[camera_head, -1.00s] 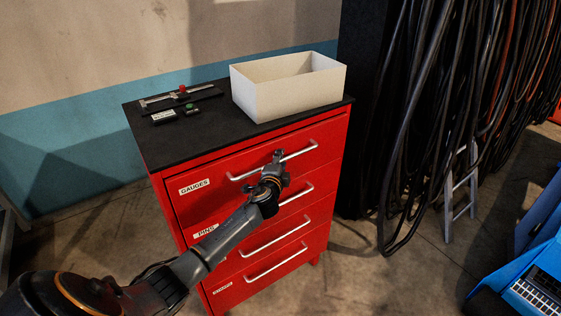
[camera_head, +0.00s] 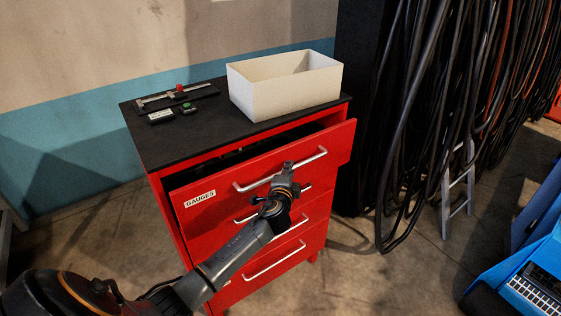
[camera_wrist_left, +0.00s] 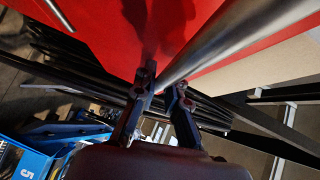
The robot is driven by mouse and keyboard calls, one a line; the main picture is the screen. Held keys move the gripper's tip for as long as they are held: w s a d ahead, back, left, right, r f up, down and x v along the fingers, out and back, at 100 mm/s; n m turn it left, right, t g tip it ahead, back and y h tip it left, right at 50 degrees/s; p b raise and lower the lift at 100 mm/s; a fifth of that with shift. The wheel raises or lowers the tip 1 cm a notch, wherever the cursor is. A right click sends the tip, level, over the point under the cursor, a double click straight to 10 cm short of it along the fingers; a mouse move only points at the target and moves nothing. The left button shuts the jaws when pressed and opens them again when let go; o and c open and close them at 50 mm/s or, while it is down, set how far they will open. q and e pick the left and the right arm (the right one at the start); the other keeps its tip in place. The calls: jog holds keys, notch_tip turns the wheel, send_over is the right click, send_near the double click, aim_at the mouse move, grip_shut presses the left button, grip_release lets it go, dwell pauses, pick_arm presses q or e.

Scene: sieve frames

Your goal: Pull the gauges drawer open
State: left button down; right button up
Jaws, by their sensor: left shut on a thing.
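The gauges drawer (camera_head: 209,214) is the top drawer of the red cabinet. It stands partly open, with a dark gap behind its front. Its label reads GAUGES at the left of the front. Its silver bar handle (camera_head: 254,182) runs across the front and also shows in the left wrist view (camera_wrist_left: 215,47). My left gripper (camera_head: 287,168) is at the middle of this handle. In the left wrist view its two fingers (camera_wrist_left: 163,90) are on either side of the bar, shut on it. My right gripper is not in view.
More red drawers with bar handles lie below. Black cables (camera_head: 425,120) hang at the right. A blue case (camera_head: 530,280) is at lower right.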

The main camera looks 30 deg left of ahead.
pick_arm(q)
jog(key=s+d, duration=0.3)
jog(key=d, duration=0.4)
jog(key=s+d+b, duration=0.1)
jog(key=s+d, duration=0.1)
jog(key=d, duration=0.5)
jog(key=shift+s, duration=0.4)
jog(key=c, duration=1.4)
grip_release()
jog(key=shift+o, duration=0.2)
jog(key=v, duration=1.2)
jog(key=shift+f, duration=0.1)
